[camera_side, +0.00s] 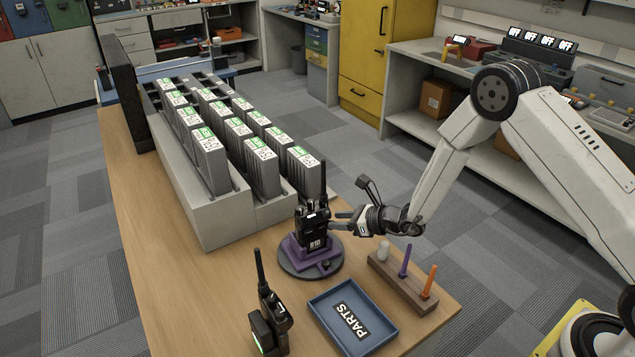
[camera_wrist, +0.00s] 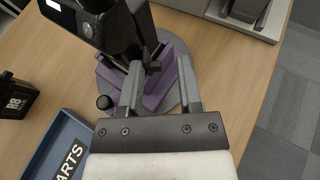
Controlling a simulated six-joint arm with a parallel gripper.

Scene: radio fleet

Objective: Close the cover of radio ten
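Radio ten (camera_side: 312,222), black and labelled R10, stands upright in a purple cradle (camera_side: 302,252) on a round grey base (camera_side: 293,268). In the wrist view the radio (camera_wrist: 120,35) is at the top left, and the purple cradle (camera_wrist: 178,62) is beyond my fingers. I cannot make out its cover or how far it is open. My gripper (camera_side: 340,220) is at the radio's right side in the side view. In the wrist view the two fingers of my gripper (camera_wrist: 160,68) are apart, with the tips close to the radio. I cannot tell whether they touch it.
A second black radio (camera_side: 268,322) stands at the table's front. A blue PARTS tray (camera_side: 388,322) and a wooden holder (camera_side: 412,291) with upright tools are near the right edge. A grey rack (camera_side: 215,222) with several batteries fills the back. Bare table (camera_side: 165,235) lies left.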

